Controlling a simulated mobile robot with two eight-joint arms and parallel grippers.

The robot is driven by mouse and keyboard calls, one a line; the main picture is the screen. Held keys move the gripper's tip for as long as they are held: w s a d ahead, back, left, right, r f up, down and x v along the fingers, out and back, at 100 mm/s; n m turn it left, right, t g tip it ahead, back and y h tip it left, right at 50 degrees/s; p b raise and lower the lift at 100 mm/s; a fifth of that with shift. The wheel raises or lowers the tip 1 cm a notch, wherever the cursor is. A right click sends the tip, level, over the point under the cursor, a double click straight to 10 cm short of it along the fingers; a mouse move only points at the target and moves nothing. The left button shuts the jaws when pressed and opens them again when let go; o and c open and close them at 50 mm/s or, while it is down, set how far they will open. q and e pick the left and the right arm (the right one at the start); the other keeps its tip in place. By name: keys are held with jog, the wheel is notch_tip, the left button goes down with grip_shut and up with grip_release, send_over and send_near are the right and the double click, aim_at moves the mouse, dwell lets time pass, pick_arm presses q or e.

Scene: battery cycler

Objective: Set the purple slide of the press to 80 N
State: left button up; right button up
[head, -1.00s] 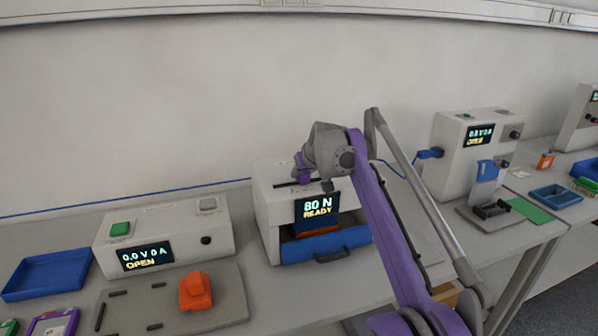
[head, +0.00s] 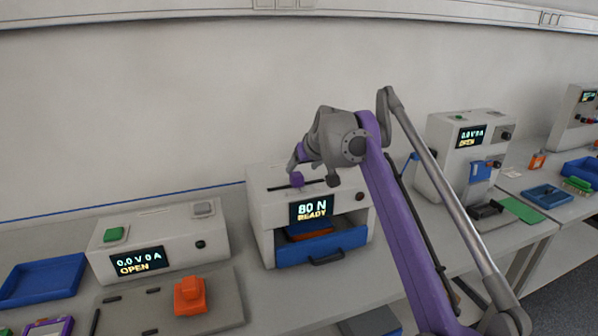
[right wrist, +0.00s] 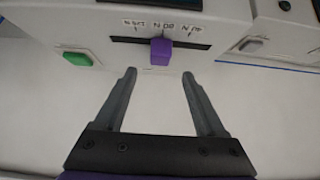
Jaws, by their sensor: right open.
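The white press (head: 263,212) stands mid-bench in the head view, its display (head: 311,208) reading "80 N READY". The purple slide (head: 298,180) sits in a dark slot on its top. In the right wrist view the slide (right wrist: 160,52) stands at the middle of the slot, below the middle label, which appears to read 80 N. My right gripper (right wrist: 159,76) is open and empty; its fingertips are just short of the slide, one to each side and apart from it. In the head view my right gripper is just above the press top. My left gripper is not in view.
The press's blue drawer (head: 348,240) is open and holds an orange thing (head: 313,235). A green button (right wrist: 77,58) lies beside the slot in the right wrist view. A cycler reading "0.0 V 0 A OPEN" (head: 180,237) stands left, another (head: 435,150) right.

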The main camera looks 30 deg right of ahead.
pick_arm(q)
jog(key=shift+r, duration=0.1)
pick_arm(e)
jog(key=shift+v, duration=1.6)
jog(key=s+a+f+n+g+y+p, duration=0.2)
jog(key=s+a+f+p, duration=0.1)
jog(key=s+a+f, duration=1.2)
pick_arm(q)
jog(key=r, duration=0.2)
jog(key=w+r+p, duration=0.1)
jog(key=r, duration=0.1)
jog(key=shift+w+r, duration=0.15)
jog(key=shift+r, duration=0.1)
pick_arm(e)
jog(key=s+a+f, duration=0.4)
jog(key=s+f, duration=0.3)
jog(key=s+a+f+g, duration=0.1)
jog(key=s+a+f, duration=0.2)
jog(key=s+f, duration=0.5)
jog(key=shift+a+n, duration=0.4)
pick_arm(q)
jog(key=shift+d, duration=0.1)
pick_arm(e)
jog(key=shift+s+d+r, duration=0.1)
